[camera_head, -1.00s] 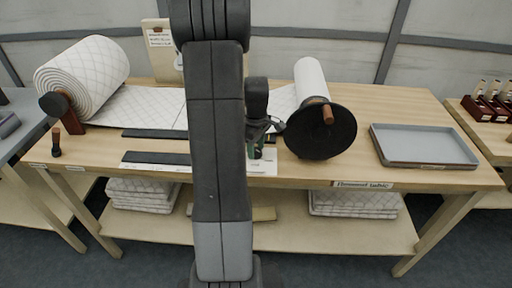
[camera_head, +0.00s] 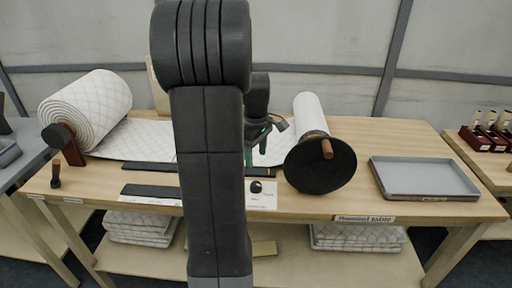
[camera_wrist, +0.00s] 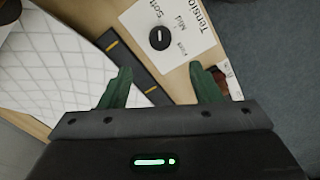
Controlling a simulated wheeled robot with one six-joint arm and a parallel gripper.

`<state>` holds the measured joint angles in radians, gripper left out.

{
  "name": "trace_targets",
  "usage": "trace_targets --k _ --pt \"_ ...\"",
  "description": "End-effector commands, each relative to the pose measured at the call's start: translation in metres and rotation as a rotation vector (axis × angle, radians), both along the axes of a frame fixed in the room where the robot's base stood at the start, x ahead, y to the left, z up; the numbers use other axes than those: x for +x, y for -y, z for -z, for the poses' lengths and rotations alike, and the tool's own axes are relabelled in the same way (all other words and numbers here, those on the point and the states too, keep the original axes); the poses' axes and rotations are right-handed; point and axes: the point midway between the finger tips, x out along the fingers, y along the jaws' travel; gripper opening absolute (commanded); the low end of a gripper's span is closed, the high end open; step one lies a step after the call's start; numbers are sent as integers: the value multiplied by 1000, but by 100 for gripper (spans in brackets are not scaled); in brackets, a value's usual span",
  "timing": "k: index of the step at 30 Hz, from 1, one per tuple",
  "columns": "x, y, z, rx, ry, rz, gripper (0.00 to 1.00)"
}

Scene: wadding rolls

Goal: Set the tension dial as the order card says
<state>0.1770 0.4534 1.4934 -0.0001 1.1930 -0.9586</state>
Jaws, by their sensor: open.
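The tension dial (camera_head: 256,187) is a small black knob on a white plate (camera_head: 262,201) at the table's front. In the wrist view the knob (camera_wrist: 159,38) has a white mark running nearly up and down the picture. Its plate (camera_wrist: 137,22) reads Soft, Mid and apparently Firm; which word the mark points at, I cannot tell for sure. My gripper (camera_wrist: 160,76) is open and empty, its green fingers apart and clear of the knob. In the head view my gripper (camera_head: 268,134) is above and behind the dial. The order card is hidden behind my arm.
A black crank wheel (camera_head: 318,168) with a wooden handle stands right of the dial. A grey tray (camera_head: 425,178) lies further right. A quilted wadding roll (camera_head: 90,108) stands at the left. Dark bars (camera_head: 150,191) lie left of the dial. The table between wheel and tray is clear.

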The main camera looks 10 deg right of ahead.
Motion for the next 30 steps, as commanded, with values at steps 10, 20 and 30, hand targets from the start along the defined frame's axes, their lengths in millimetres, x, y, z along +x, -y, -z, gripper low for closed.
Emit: trace_targets --k 10,20,30 --pt "0 0 -25 0 0 0 57" --pt "0 0 -20 1 -2 0 57" --pt "-1 0 34 1 -6 0 57"
